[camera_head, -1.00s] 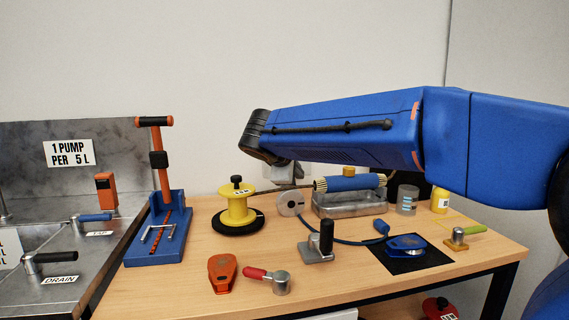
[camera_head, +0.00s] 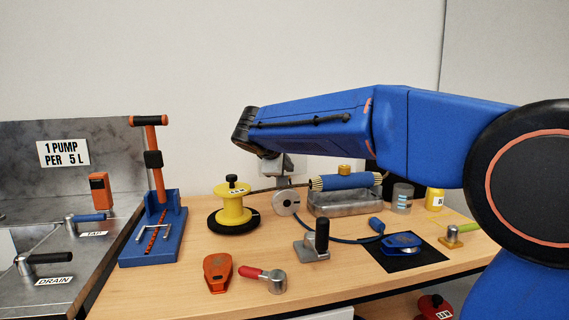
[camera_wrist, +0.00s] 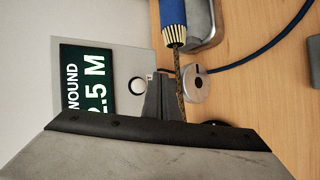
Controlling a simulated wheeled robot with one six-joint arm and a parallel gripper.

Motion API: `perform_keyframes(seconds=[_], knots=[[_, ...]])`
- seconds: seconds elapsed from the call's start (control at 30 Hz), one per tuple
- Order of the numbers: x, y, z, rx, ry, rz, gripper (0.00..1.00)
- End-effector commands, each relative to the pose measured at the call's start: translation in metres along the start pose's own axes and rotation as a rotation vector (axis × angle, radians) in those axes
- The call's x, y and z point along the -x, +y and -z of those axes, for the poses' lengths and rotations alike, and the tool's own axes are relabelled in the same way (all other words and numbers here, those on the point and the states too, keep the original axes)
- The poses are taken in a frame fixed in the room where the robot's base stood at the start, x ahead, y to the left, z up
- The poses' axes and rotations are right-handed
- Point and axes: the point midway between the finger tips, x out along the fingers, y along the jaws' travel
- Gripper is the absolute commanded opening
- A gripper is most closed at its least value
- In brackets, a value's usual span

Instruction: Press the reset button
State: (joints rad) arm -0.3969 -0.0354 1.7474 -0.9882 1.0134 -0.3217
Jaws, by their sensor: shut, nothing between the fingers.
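The round white button (camera_wrist: 137,86) sits on a pale grey panel in the wrist view. Beside it is a dark green display (camera_wrist: 86,82) with white text, partly readable as "WOUND" and "2.5 M". My gripper (camera_wrist: 163,78) is shut and empty. Its tip shows just right of the button in the wrist view. I cannot tell how far it is from the panel, and no contact is visible. In the head view my arm covers the panel, and the fingers cannot be made out there.
A grey slotted disc (camera_wrist: 197,90) and a rope from a blue-handled roll (camera_wrist: 172,14) lie close right of my fingers. On the bench are a yellow spool (camera_head: 232,209), a black-handled clamp (camera_head: 320,238), an orange block (camera_head: 217,273) and a red-handled lever (camera_head: 262,276).

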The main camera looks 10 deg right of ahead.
Motion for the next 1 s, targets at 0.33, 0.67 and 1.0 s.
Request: perform_keyframes(seconds=[0.33,0.67,1.0], knots=[[-0.021,0.015,0.015,-0.001,0.000,-0.001,0.00],[-0.024,0.017,0.017,0.000,0.000,0.000,0.00],[-0.024,0.017,0.017,0.000,0.000,0.000,0.00]])
